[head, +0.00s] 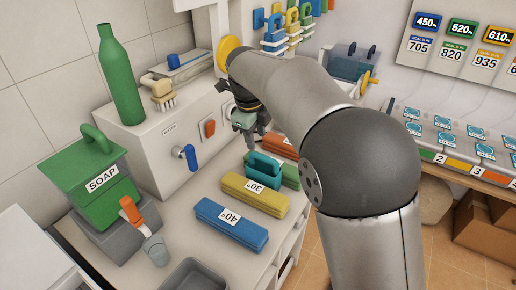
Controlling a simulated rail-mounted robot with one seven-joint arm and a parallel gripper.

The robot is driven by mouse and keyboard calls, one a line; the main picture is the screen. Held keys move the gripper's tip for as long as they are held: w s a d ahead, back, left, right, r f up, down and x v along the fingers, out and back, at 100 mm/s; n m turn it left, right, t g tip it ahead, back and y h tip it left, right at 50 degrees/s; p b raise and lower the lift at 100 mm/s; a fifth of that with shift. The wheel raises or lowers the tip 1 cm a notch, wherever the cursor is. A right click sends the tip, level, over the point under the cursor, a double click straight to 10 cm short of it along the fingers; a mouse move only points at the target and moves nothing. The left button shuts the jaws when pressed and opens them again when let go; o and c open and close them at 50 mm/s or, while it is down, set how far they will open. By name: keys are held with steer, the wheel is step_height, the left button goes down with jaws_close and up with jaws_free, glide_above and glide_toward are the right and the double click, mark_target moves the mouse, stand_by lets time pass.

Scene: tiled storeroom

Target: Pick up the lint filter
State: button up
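No thing in the head view is marked as the lint filter. A teal piece with a loop handle (265,166) may be it, but I cannot be sure. It sits among coloured bars on the white counter, close to the yellow and green ones. My gripper (250,135) is above and behind this piece, close to the front of the white cabinet. The fingers are small, dark and partly hidden by my wrist, so I cannot tell whether they are open or hold anything.
A blue bar (231,225), yellow bar (254,196), green bar (290,176) and red bar (281,145) lie on the counter. The white cabinet (165,135) carries a green bottle (121,80) and brush (163,94). A green soap box (101,195) stands left. My arm hides the middle right.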

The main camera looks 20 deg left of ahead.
steer(key=v, duration=0.3)
steer(key=shift+r, duration=0.1)
